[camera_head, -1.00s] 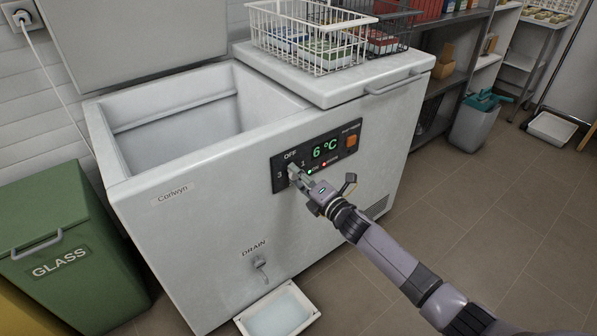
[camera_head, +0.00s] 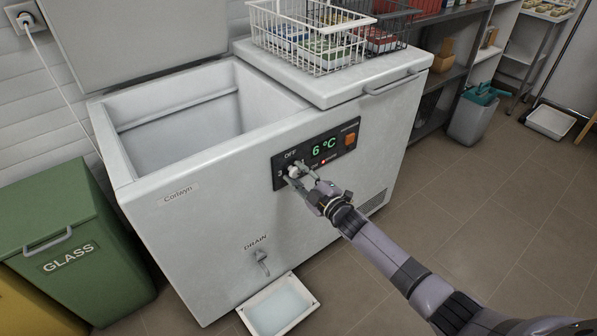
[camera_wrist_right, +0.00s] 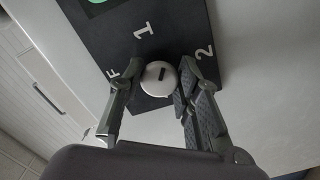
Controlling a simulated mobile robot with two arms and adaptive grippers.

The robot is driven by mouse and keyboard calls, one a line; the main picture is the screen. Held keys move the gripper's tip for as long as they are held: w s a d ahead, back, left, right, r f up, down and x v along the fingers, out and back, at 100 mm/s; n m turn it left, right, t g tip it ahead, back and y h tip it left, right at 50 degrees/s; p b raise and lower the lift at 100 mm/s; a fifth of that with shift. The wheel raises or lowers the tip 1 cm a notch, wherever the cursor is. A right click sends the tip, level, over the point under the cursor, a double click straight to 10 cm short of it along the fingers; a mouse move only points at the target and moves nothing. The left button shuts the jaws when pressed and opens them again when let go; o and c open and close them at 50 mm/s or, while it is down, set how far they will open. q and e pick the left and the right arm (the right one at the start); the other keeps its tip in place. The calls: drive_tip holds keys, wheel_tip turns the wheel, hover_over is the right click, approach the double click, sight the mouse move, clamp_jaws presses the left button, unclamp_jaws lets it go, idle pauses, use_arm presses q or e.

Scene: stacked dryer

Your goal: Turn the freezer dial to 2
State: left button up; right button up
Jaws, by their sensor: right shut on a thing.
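The freezer dial (camera_wrist_right: 158,78) is a small round pale knob with a short dark mark on its face. It sits on the freezer's black control panel (camera_head: 336,146). In the right wrist view, 1 is above the dial, 2 is to its upper right and the F of OFF is to its left. The mark lies toward the upper side; I cannot tell exactly which label it points at. My right gripper (camera_wrist_right: 157,80) is shut on the dial, one finger on each side. In the head view, my right gripper (camera_head: 300,176) partly hides the dial and the lower labels. My left gripper is out of view.
The white chest freezer (camera_head: 210,230) has its left lid raised. Wire baskets (camera_head: 310,40) stand on its closed right lid. A drain tap (camera_head: 262,262) sits above a tray (camera_head: 309,295) on the floor. A green bin (camera_head: 50,225) stands at left. The floor at right is open.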

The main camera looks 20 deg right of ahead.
drive_tip(key=m, duration=0.2)
drive_tip(key=shift+m+p, duration=0.35)
drive_tip(key=shift+m, duration=0.05)
drive_tip(key=m, duration=0.2)
drive_tip(key=shift+f+m+p, duration=0.1)
drive_tip(key=shift+m+p, duration=0.2)
drive_tip(key=shift+m, duration=1.3)
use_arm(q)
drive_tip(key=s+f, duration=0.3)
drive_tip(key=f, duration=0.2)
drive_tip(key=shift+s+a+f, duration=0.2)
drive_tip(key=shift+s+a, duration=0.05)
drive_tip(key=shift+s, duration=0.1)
use_arm(e)
drive_tip(key=shift+s+a+m, duration=0.1)
drive_tip(key=shift+m, duration=1.2)
drive_tip(key=shift+f, duration=0.1)
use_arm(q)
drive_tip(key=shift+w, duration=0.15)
use_arm(e)
drive_tip(key=o, duration=1.1)
